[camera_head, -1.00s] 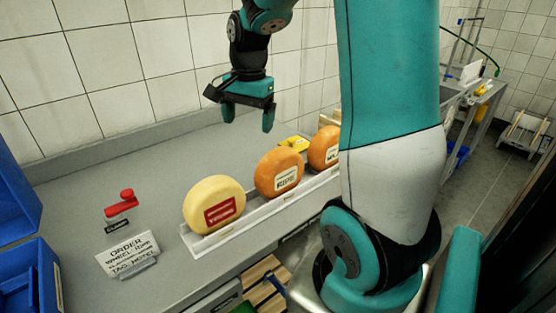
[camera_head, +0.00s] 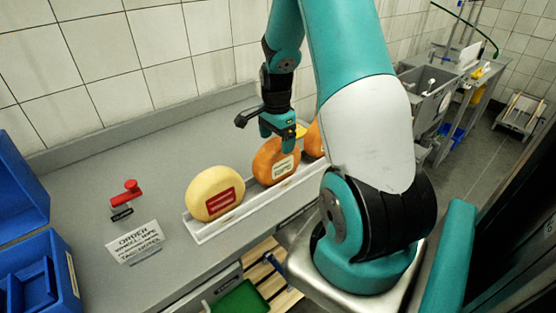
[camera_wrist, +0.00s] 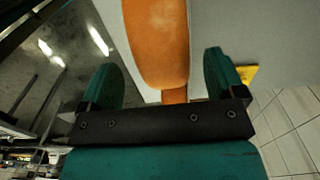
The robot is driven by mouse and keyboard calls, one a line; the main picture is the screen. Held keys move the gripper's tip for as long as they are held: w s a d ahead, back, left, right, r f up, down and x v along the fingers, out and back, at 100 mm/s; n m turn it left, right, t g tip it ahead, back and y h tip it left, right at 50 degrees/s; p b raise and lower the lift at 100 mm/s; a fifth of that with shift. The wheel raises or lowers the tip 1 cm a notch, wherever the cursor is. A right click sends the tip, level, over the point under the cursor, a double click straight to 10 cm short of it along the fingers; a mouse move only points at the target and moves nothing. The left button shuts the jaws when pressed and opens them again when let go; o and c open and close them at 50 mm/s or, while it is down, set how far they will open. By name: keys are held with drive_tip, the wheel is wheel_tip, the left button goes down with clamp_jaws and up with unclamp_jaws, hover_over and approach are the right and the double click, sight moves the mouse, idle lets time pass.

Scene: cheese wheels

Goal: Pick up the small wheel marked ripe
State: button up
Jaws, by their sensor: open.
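Three cheese wheels stand on edge in a row on a pale rack (camera_head: 212,230). The left one is a pale yellow wheel (camera_head: 201,190) with a red label. The middle one is an orange wheel (camera_head: 264,165) with a cream label whose word is too small to read surely. The right orange wheel (camera_head: 313,141) is mostly hidden behind my arm. My gripper (camera_head: 277,136) is open at the top of the middle wheel. In the wrist view, an orange wheel (camera_wrist: 157,40) shows between the spread fingers of my gripper (camera_wrist: 162,70), with gaps on both sides.
A red-handled stamp (camera_head: 127,193) and a white order sign (camera_head: 135,242) stand on the grey counter (camera_head: 90,200) at left. Blue bins (camera_head: 40,270) are at the left edge. A yellow object (camera_head: 301,131) lies behind the wheels. The counter's back left is clear.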

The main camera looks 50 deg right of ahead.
sight(277, 162)
drive_tip(key=f+p, duration=0.1)
drive_tip(key=f, duration=0.1)
drive_tip(key=f+p, duration=0.1)
drive_tip(key=f, duration=0.2)
drive_tip(key=shift+d, duration=0.2)
drive_tip(key=shift+c, duration=0.4)
drive_tip(key=c, duration=1.1)
drive_tip(key=shift+w+r, duration=0.1)
drive_tip(key=shift+c, duration=0.9)
